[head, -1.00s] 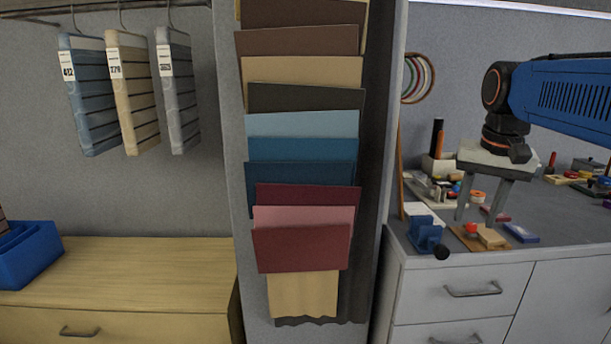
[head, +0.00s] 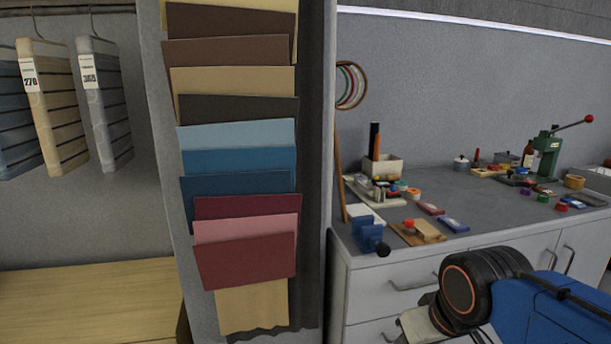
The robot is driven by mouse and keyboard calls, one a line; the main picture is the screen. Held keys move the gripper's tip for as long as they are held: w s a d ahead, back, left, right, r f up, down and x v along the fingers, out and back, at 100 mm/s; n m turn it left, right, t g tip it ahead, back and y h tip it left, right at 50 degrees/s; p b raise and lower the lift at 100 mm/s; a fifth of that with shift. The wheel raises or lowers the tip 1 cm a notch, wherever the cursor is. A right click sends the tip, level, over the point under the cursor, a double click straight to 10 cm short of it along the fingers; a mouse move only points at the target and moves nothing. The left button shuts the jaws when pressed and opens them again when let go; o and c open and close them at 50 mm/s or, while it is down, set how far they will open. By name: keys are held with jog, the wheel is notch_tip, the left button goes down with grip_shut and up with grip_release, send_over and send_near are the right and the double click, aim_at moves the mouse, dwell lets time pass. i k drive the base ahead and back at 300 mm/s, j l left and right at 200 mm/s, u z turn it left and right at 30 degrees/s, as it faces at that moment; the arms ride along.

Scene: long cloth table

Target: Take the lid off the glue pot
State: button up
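A small grey pot (head: 461,164) with a knobbed lid stands towards the back of the grey worktop at the right; it looks like the glue pot. The lid (head: 461,158) appears to sit on it. My gripper (head: 412,330) is low at the bottom edge of the head view, in front of the drawers and well apart from the pot. Only a pale part of it shows, and its fingers are cut off or hidden, so its opening does not show.
A green press (head: 546,155) with a red-knobbed lever stands farther right. A column of hanging cloth samples (head: 240,210) is left of the worktop.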

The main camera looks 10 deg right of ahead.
aim_at(461, 159)
jog(key=l+u, duration=0.15)
jog(key=l, duration=1.05)
jog(key=l+u, duration=0.15)
jog(key=l, duration=1)
